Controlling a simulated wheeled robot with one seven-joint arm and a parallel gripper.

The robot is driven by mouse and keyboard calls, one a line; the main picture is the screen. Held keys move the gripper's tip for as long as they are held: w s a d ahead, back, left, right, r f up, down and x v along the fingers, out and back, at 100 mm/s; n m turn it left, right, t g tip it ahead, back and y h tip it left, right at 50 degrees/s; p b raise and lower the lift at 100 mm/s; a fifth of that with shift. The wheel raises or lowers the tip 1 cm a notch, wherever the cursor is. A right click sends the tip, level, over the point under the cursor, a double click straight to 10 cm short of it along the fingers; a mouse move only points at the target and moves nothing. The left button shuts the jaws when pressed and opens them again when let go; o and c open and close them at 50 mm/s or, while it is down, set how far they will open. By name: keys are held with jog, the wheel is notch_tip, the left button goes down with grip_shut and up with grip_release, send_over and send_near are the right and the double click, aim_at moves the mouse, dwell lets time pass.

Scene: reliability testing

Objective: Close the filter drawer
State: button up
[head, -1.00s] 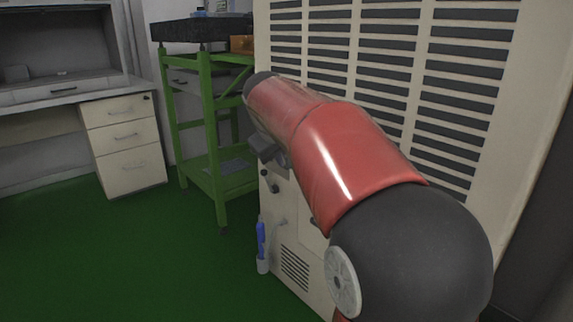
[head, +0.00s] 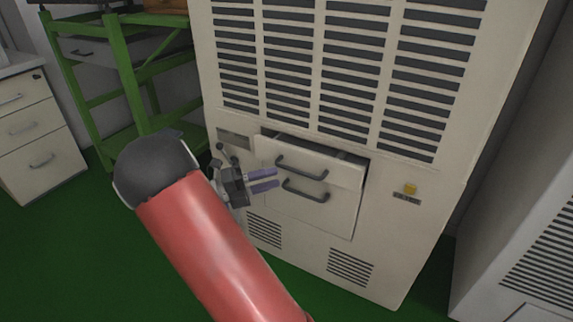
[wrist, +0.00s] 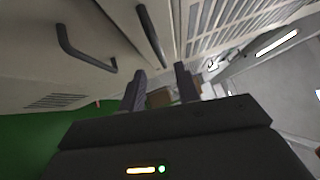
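The filter drawer (head: 340,173) is the upper drawer in the pale cabinet in the head view. It stands partly out, with a dark gap showing along its top edge. It has a dark bar handle (head: 300,168); this handle also shows in the wrist view (wrist: 151,36). My gripper (head: 277,180) is in front of the drawer's left side, near the handles. Its two fingers are apart and nothing is between them, as the wrist view (wrist: 160,72) also shows. I cannot tell whether a fingertip touches the front.
A second handle (head: 305,192) is on the panel below; it also shows in the wrist view (wrist: 85,50). A green metal rack (head: 130,85) and a white drawer unit (head: 40,140) stand left. A grey vented unit (head: 515,230) stands right. Green floor is clear at left.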

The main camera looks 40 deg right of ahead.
aim_at(297, 171)
jog(key=x, duration=0.8)
jog(key=shift+r, duration=0.1)
jog(key=shift+a, duration=0.1)
jog(key=shift+c, duration=0.2)
grip_shut()
